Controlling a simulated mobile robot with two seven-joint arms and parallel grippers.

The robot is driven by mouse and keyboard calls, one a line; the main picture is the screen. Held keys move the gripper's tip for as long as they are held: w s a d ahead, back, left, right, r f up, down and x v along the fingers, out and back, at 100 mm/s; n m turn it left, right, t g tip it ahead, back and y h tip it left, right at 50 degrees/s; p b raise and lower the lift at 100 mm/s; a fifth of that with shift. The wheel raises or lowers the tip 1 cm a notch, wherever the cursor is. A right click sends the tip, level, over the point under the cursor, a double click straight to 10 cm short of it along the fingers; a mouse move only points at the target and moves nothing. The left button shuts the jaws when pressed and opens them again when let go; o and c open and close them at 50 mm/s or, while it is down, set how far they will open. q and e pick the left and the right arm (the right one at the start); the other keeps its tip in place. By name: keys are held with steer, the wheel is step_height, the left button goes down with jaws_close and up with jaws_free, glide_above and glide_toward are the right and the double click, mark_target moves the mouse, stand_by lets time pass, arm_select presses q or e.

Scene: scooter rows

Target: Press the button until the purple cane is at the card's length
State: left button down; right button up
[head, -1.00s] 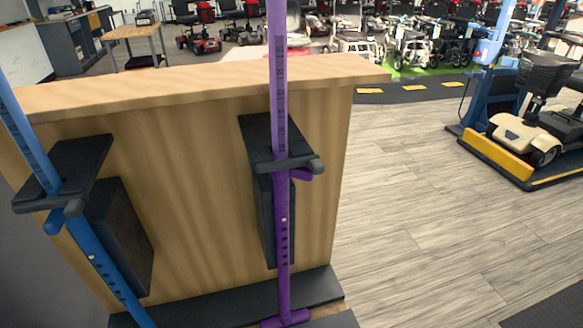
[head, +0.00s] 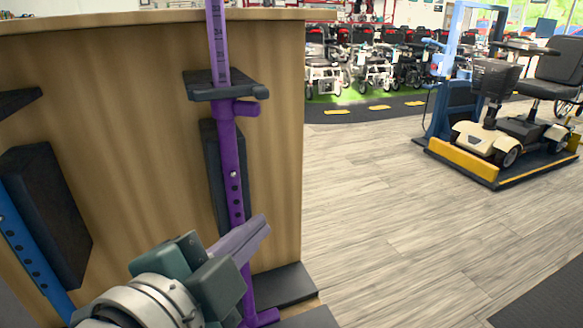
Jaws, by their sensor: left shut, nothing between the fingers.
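The purple cane (head: 229,145) stands upright against the wooden stand, with a dark holder (head: 226,88) around its upper part. Its upper tube carries a printed scale with small numbers. A small silver button (head: 233,174) shows on the lower tube, above a row of dark holes. My left gripper (head: 262,222) is shut and empty. It is in front of the cane's lower part, below the button, and hides a stretch of it. I cannot tell whether it touches the cane. No card is readable in view. My right gripper is not in view.
A blue cane (head: 28,255) stands at the left beside a black pad (head: 46,215). The wooden stand (head: 140,130) fills the left half. A scooter on a yellow-edged platform (head: 463,161) is at the right. Open wooden floor (head: 400,220) lies between.

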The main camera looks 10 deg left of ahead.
mark_target(228, 184)
arm_select(q)
steer(key=shift+w+a+b, duration=0.55)
steer(key=shift+w+a, duration=0.3)
steer(key=shift+w, duration=0.35)
steer(key=shift+w+a+b, duration=0.6)
steer(key=shift+w+a, duration=0.25)
steer(key=shift+w, duration=0.35)
steer(key=shift+w+a+b, duration=0.55)
steer(key=shift+w+a, duration=0.3)
steer(key=shift+w, duration=0.35)
steer(key=shift+w, duration=0.1)
steer(key=shift+w+a, duration=0.25)
steer(key=shift+w+a, duration=0.4)
steer(key=shift+w, duration=0.1)
stand_by(1.0)
